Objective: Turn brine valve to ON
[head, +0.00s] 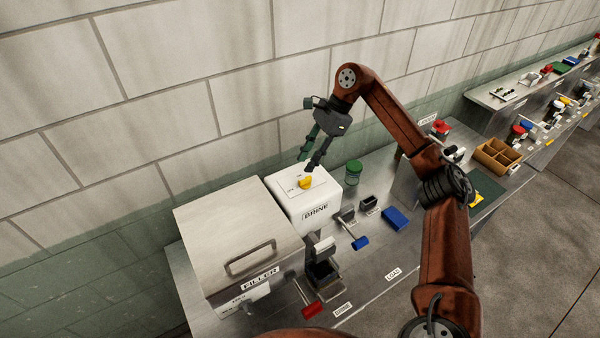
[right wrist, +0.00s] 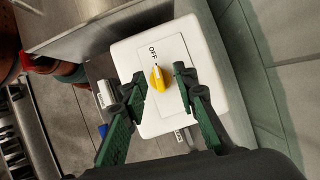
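The brine valve is a yellow knob (head: 306,182) on a label plate on top of the white box (head: 316,212) marked BRINE. In the right wrist view the yellow knob (right wrist: 159,79) has a white mark and sits beside the word OFF on the plate (right wrist: 168,62). My right gripper (head: 306,163) reaches down over the box from above. In the right wrist view its green fingers (right wrist: 156,86) are spread apart, with the knob seen between their tips. I cannot tell whether the tips touch the knob. My left gripper is not in view.
A grey box marked FILLER (head: 235,235) stands left of the brine box. A green-lidded jar (head: 353,172), a blue block (head: 396,219) and a blue-handled lever (head: 360,243) are to its right. A red handle (head: 312,310) is in front. The block wall is close behind.

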